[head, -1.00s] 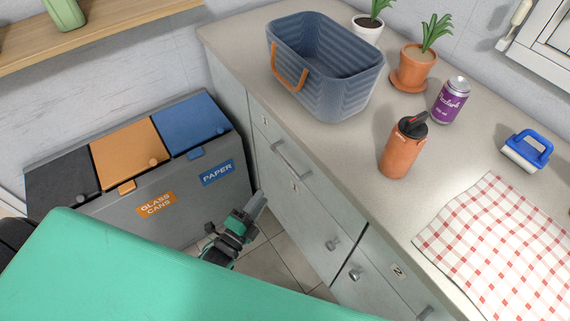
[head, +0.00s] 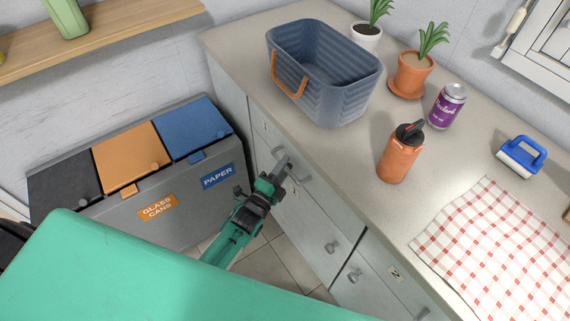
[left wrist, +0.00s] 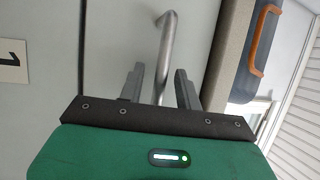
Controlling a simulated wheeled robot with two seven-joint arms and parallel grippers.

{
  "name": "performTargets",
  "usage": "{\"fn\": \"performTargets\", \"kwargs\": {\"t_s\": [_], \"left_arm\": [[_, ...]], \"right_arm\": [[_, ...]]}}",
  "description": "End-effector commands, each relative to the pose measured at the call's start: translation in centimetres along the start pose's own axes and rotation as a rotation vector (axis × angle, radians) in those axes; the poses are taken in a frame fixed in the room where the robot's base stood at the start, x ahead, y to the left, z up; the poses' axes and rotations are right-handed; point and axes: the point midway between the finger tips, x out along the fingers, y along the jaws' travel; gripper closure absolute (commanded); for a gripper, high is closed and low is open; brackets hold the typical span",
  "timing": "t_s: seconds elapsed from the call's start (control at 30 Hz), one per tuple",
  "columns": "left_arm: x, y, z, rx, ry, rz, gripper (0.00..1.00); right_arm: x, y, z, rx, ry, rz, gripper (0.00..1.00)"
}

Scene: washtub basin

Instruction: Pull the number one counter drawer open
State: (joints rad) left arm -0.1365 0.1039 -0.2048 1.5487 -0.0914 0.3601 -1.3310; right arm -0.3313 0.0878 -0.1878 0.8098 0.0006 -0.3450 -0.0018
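The top counter drawer (head: 268,140) is shut, with a grey metal bar handle (head: 301,172). A small tag sits at its upper left corner, too small to read. A tag with a 1 (left wrist: 12,62) shows in the left wrist view, across a dark seam from the handle (left wrist: 168,45); in the head view it is on the panel below. My left gripper (head: 284,166) is at the handle. In the left wrist view its two fingers (left wrist: 159,88) are apart, with the bar between them and gaps visible on both sides. My right gripper is not in view.
A blue-grey basket (head: 345,95) and an orange bottle (head: 399,160) stand on the counter (head: 335,155) above. Grey recycling bins (head: 180,210) stand to the left. A green surface (head: 130,270) fills the lower left.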

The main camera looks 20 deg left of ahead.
Motion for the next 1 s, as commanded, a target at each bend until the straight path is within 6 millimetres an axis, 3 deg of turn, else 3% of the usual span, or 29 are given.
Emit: {"fn": "performTargets", "kwargs": {"t_s": [0.37,0.57,0.83,1.0], "left_arm": [[0.6,0.0,0.0,-0.001,0.000,0.001,0.66],[0.6,0.0,0.0,-0.001,0.000,0.001,1.00],[0.5,0.0,0.1,-0.001,-0.001,0.002,1.00],[-0.7,-0.2,0.5,0.000,-0.001,0.004,1.00]], "right_arm": [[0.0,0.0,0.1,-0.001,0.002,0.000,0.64],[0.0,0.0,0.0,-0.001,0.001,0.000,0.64],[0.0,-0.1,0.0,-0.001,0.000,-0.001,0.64],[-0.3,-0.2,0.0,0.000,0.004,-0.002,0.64]]}}
